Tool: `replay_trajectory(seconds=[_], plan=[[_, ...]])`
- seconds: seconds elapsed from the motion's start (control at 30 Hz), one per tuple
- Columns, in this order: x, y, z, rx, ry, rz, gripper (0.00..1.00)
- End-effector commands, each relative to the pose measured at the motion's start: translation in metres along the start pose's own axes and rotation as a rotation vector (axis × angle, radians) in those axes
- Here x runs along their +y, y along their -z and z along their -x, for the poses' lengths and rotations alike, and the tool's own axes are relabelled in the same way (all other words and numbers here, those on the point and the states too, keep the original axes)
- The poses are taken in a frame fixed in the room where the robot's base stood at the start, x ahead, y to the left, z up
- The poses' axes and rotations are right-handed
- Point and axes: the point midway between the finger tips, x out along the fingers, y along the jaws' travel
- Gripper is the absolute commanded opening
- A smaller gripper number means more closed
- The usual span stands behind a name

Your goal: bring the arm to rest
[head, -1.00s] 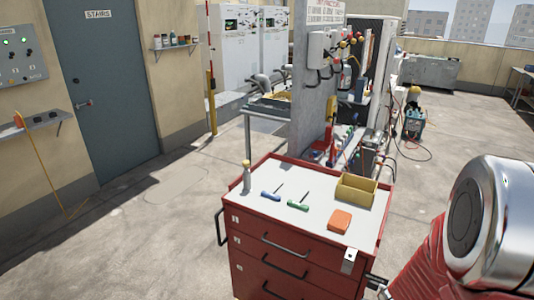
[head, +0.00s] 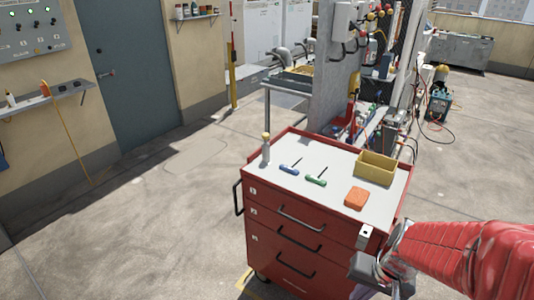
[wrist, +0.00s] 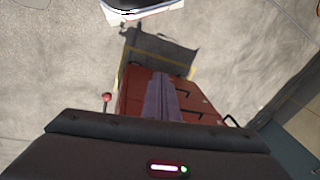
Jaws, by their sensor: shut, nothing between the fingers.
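My red arm reaches in from the right edge of the head view. My gripper (head: 372,278) is at the front right corner of the red tool cart, low beside its drawers; I cannot tell if it touches.
On the cart top are a bottle (head: 266,149), a blue-handled screwdriver (head: 289,169), a green-handled one (head: 316,180), an orange block (head: 356,198) and a yellow bin (head: 375,169). A grey panel (head: 335,95) stands behind. The concrete floor at left is clear.

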Motion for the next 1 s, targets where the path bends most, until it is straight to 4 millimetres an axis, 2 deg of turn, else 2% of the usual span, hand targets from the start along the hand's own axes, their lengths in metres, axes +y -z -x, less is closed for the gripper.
replay_trajectory(seconds=[0.1,0.47,0.8,1.0], plan=[[-0.009,-0.006,0.023,0.015,-0.02,0.045,0.0],[-0.028,-0.023,0.085,0.093,-0.087,0.174,0.0],[-0.051,-0.033,0.142,0.251,-0.11,0.33,0.0],[-0.069,-0.039,0.167,0.338,-0.08,0.394,0.0]])
